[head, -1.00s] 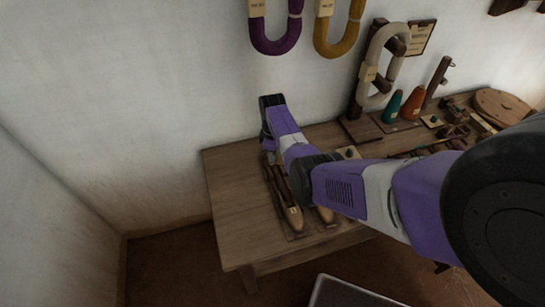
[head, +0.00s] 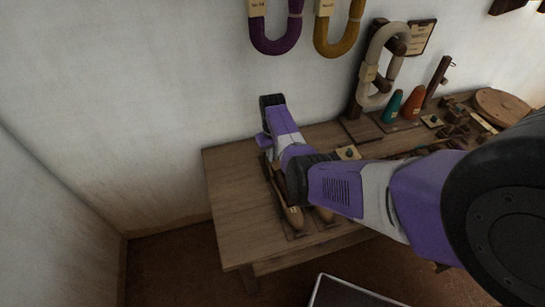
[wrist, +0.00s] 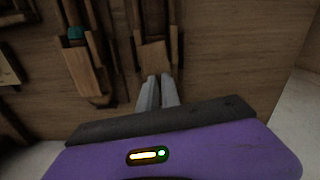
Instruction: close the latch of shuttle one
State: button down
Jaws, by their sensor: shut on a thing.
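The long brown shuttle (head: 291,216) lies at the left of the row on the table, its far part hidden by my arm in the head view. In the wrist view the same shuttle's dark rails (wrist: 137,18) flank a flat wooden piece, seemingly its latch (wrist: 153,57). My gripper (wrist: 160,82) has its two grey fingers close together at the near end of that piece, shut on it. How far the latch is turned down is hard to tell. In the head view my fingertips are hidden.
A second shuttle (wrist: 88,75) with a teal piece in it lies to the left in the wrist view. The wooden table (head: 232,190) is bare left of the shuttles. Behind it is a wall (head: 130,110) with hanging yarn hanks (head: 274,45). Cones (head: 393,106) stand at the right.

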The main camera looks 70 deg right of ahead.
jog(key=shift+m, duration=0.9)
jog(key=c, duration=1.8)
grip_release()
jog(key=shift+r+p, duration=0.35)
jog(key=shift+r, duration=3.55)
